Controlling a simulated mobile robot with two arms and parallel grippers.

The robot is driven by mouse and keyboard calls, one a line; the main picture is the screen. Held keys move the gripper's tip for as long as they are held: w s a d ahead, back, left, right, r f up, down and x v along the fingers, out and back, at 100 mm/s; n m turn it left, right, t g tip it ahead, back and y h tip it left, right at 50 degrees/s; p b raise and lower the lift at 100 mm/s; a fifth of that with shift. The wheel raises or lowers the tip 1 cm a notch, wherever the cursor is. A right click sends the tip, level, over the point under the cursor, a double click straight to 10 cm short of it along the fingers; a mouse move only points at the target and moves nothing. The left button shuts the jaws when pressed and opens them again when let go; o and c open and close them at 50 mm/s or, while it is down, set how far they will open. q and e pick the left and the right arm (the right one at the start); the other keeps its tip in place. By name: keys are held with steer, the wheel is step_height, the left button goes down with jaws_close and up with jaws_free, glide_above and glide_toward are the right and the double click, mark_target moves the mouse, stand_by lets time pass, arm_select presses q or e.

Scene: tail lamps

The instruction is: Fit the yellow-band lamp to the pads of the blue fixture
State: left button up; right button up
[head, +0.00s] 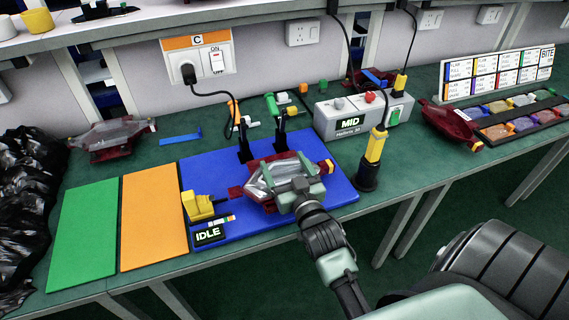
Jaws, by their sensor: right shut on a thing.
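The lamp (262,184) has a clear silvery body with dark red ends. A small yellow part shows at its right end. It is over the blue fixture (240,222), roughly in the middle of the plate. My right gripper (297,186) is shut on the lamp from the near side. The gripper and the lamp hide the pads, so I cannot tell whether the lamp touches them. Two black upright clamps stand behind the lamp, one with a green handle. A yellow block (199,207) and a display reading IDLE (209,235) are at the fixture's left. My left gripper is out of view.
Orange (149,225) and green (82,235) mats lie bare on the left. Other lamps lie at the back left (110,138) and right (449,123). A grey box reading MID (350,126) and a yellow-black corded tool (372,160) stand close to the fixture's right.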

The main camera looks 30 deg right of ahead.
steer(key=shift+r, duration=0.1)
stand_by(0.3)
steer(key=o, duration=1.7)
steer(key=shift+o, duration=0.2)
steer(key=shift+s+a, duration=0.15)
steer(key=shift+s, duration=0.4)
steer(key=v, duration=0.6)
steer(key=shift+s+b, duration=0.4)
